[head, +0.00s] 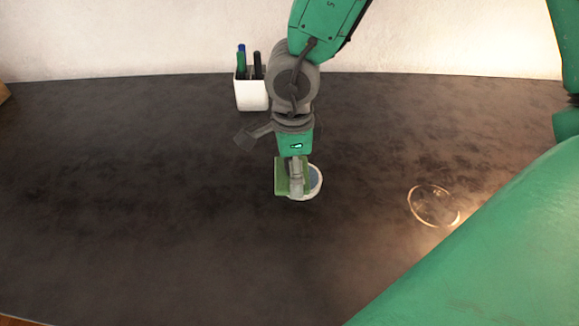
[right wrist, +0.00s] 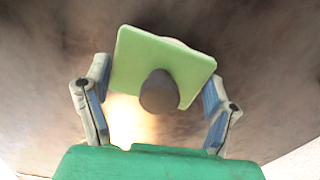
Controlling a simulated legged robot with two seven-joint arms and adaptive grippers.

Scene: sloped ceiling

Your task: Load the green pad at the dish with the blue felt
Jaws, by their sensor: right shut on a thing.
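My right gripper (head: 296,177) points down near the middle of the table and is shut on the green pad (head: 280,178). In the right wrist view the pad (right wrist: 140,62) is a pale green square with a dark round knob (right wrist: 160,92), between my two fingers (right wrist: 156,108). The dish (head: 319,188) is small and round with a whitish rim and blue felt (head: 314,179) inside. The pad and gripper cover its left part in the head view. I cannot tell whether the pad touches the felt. My left gripper is not in view.
A white holder (head: 251,94) with several pens stands behind my gripper, near the wall. A clear round thing (head: 433,206) lies on the table at the right, beside a bright patch. The dark table (head: 130,200) is clear at left and front.

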